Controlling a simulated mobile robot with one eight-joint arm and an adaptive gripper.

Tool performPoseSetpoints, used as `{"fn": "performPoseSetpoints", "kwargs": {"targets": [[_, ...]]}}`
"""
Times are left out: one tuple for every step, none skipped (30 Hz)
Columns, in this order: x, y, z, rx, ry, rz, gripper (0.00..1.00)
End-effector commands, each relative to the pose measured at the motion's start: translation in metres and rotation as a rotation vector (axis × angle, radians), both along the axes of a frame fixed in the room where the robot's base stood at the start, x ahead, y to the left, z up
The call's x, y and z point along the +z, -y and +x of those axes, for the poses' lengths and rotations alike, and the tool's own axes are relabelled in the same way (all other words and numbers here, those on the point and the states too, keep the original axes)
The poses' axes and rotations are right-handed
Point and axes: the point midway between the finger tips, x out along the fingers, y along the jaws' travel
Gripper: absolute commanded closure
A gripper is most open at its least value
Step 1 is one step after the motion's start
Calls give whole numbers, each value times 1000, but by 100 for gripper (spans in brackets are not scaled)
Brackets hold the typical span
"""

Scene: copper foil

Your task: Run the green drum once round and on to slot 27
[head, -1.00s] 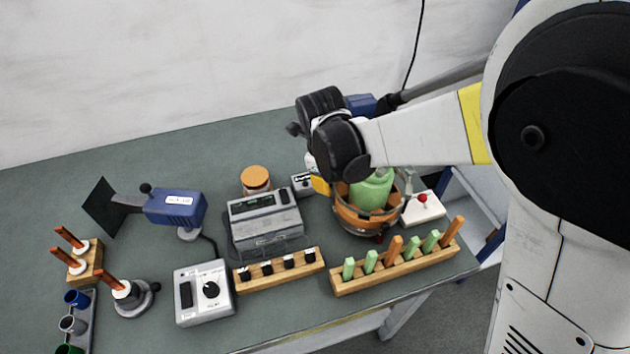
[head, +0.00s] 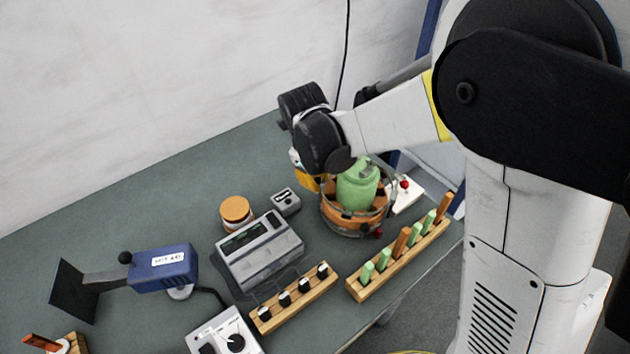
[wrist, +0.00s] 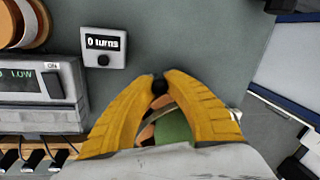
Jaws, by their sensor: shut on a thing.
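The green drum (head: 358,187) stands upright in an orange round base (head: 352,217) with a metal frame, at the back right of the bench; part of it shows in the wrist view (wrist: 174,126). My gripper (wrist: 160,84) has its yellow fingers shut on a small black knob (wrist: 158,87), beside the drum. In the head view the fingers are at the drum's left, and the wrist hides what they hold. A small counter box (wrist: 103,47) reads "0 turns"; it also shows in the head view (head: 286,201). I can read no slot number on the drum.
A grey display unit (head: 258,250) and an orange-topped jar (head: 236,212) stand left of the drum. A white box with a red knob (head: 405,193) is close right. Bench is clear behind.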

Motion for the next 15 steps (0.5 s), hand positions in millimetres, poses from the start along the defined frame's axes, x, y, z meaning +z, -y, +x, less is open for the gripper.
{"fn": "performPoseSetpoints", "kwargs": {"targets": [[1,-1,1,1,2,1,100],[1,-1,1,1,3,0,100],[1,-1,1,1,3,0,100],[1,-1,1,1,3,0,100],[1,-1,1,1,3,0,100],[1,-1,1,1,3,0,100],[1,-1,1,1,3,0,100],[1,-1,1,1,3,0,100],[1,-1,1,1,3,0,82],[1,-1,1,1,3,0,72],[1,-1,1,1,3,0,63],[1,0,1,1,2,-1,59],[1,0,1,1,1,0,59],[1,0,1,1,1,0,59],[1,0,1,1,1,0,59]]}}
